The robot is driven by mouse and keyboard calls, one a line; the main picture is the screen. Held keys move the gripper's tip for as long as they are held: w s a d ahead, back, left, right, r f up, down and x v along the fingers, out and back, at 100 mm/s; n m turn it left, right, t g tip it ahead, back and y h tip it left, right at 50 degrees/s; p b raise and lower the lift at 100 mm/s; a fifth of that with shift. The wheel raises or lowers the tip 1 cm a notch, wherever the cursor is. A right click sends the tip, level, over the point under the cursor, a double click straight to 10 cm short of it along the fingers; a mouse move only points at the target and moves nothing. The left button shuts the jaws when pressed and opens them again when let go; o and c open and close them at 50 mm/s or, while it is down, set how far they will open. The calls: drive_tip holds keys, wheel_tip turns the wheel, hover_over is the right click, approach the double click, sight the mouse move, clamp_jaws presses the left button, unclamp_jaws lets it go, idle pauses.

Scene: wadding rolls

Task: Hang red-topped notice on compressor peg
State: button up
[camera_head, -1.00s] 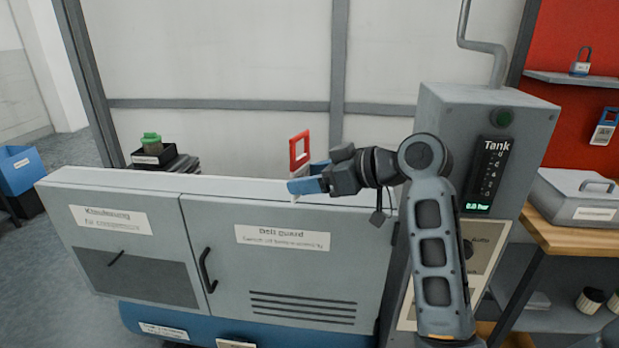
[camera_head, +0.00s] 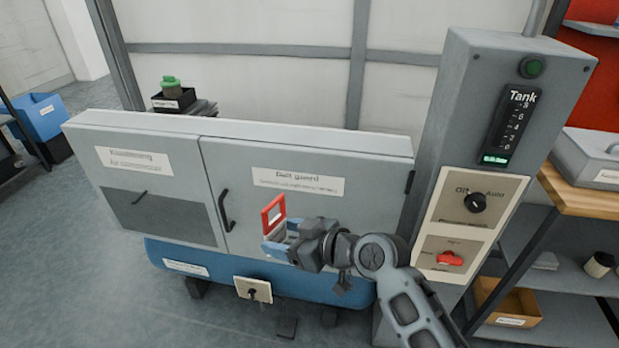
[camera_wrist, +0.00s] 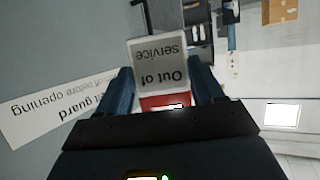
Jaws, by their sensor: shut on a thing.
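The red-topped notice (camera_head: 273,211) is in my gripper (camera_head: 277,246), in front of the belt guard door. In the wrist view the notice's pale card (camera_wrist: 158,62) reads "Out of service" upside down. Its red part lies between the blue fingers of my gripper (camera_wrist: 163,92), which is shut on it. In the head view the red part, with an opening in it, points up. The compressor cabinet (camera_head: 140,180) is grey over a blue tank. A dark rod-like mark (camera_head: 139,197) shows on its left door; I cannot tell whether it is the peg.
A beige plate with a dark knob (camera_head: 262,293) sits low on the blue tank (camera_head: 320,287). The door handle (camera_head: 225,211) is left of my gripper. The control column (camera_head: 500,90) with a switch panel (camera_head: 439,225) stands to the right. Space left of my gripper before the doors is open.

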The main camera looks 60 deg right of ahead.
drive_tip(key=w+a+f, duration=0.1)
drive_tip(key=a+f, duration=0.5)
drive_tip(key=f, duration=0.4)
drive_tip(key=w+a+f, duration=0.1)
drive_tip(key=a+f, duration=0.6)
drive_tip(key=f, duration=0.2)
drive_tip(key=shift+f, duration=0.35)
